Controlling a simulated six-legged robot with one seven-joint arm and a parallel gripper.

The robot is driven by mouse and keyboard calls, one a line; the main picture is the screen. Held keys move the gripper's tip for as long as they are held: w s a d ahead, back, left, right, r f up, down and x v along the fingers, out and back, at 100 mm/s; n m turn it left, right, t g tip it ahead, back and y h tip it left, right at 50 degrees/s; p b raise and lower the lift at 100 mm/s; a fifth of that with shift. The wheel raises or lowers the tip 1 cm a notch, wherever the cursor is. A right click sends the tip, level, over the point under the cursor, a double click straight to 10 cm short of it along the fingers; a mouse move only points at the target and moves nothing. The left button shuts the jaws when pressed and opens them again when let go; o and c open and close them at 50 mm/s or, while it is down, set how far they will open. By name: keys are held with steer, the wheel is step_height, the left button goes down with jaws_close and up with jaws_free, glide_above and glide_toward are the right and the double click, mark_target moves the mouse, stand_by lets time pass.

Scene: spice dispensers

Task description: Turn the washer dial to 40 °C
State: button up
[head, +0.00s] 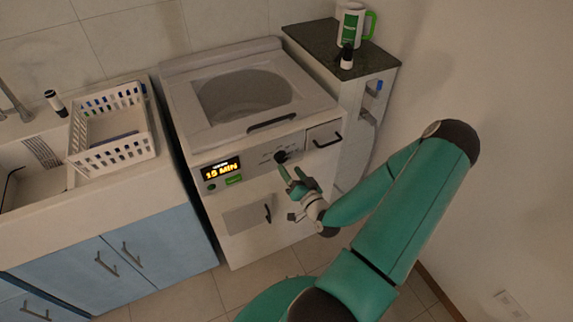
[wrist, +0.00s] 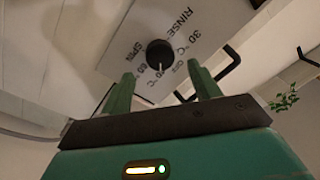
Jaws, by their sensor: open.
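The washer (head: 262,140) is a white top-loading machine with a control panel on its front. Its black dial (head: 281,157) sits on the panel, right of a display (head: 220,170) reading "15 MIN". In the wrist view the dial (wrist: 160,54) is a round black knob with a thin white pointer toward the picture bottom. Labels around it include "RINSE", "30 °C" and "SPIN"; others are partly unreadable. My gripper (head: 298,176) is just in front of and below the dial. In the wrist view its green fingers (wrist: 162,85) are open and apart, with the dial between and beyond them, seemingly not touched.
A black drawer handle (head: 327,140) is right of the dial, and a lower handle (head: 267,212) is below. A white basket (head: 112,130) stands on the left counter. A mug (head: 351,25) and small bottle (head: 346,57) stand on the right cabinet.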

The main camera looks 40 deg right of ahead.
steer(key=v, duration=0.9)
